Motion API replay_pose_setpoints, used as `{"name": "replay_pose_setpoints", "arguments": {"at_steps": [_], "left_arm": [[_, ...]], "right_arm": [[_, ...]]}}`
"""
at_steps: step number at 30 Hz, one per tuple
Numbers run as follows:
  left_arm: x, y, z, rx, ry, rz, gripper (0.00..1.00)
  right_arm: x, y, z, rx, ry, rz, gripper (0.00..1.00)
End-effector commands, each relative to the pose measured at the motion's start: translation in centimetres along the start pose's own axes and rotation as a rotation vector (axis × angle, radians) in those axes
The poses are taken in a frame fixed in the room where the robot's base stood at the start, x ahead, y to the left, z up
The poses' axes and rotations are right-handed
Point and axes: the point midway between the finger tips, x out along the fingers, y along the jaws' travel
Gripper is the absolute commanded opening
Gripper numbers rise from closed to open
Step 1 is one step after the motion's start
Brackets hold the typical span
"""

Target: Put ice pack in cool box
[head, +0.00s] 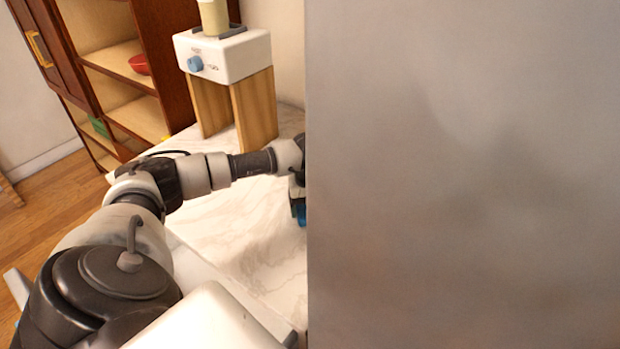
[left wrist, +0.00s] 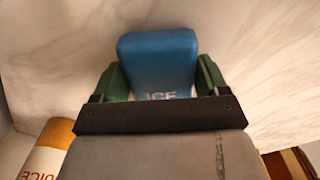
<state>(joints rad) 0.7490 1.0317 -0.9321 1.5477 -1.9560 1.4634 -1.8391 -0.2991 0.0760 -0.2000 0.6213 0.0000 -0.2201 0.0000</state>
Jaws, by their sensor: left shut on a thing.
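The ice pack (left wrist: 158,62) is a blue block with white "ICE" lettering, partly covered, in the left wrist view. My left gripper (left wrist: 158,80) has its two green fingers shut on the sides of the ice pack. In the head view my left gripper (head: 298,195) is at the edge of a large grey surface, mostly hidden, with a bit of blue ice pack (head: 300,212) showing. A pale marbled surface lies beyond the pack. I see no cool box in either view. My right gripper is not in view.
The plain grey surface (head: 465,175) blocks the head view's right half. A white dispenser (head: 235,58) on wooden legs stands at the back of the marbled counter (head: 240,235). Wooden shelves with a red bowl (head: 140,64) stand left. An orange-and-white juice package (left wrist: 42,158) shows in the left wrist view.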

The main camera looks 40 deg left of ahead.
Motion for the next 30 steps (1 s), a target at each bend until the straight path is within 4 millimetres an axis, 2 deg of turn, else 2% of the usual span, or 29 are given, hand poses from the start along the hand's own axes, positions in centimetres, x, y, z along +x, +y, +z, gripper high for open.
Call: {"name": "replay_pose_setpoints", "arguments": {"at_steps": [2,3,7,14,18,19,23,30], "left_arm": [[0.4,0.0,0.0,0.000,0.001,0.001,0.41],[0.2,0.0,0.0,0.000,0.000,0.000,0.80],[0.2,0.0,0.0,0.000,0.000,0.000,1.00],[0.2,0.0,0.0,0.000,0.000,0.000,1.00],[-0.4,0.0,0.0,0.000,0.000,0.000,1.00],[-0.6,0.0,-0.1,0.000,0.002,0.002,1.00],[-2.8,0.1,-0.1,0.001,0.004,0.005,1.00],[-8.1,0.1,-0.1,0.001,0.004,0.005,1.00]], "right_arm": [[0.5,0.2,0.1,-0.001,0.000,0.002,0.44],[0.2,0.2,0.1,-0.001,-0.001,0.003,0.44],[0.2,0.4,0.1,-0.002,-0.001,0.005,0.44],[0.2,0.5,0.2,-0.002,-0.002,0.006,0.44],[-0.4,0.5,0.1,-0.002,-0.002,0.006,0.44],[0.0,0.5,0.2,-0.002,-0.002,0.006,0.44],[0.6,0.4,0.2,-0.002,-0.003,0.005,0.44],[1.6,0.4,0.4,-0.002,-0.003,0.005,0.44]]}}
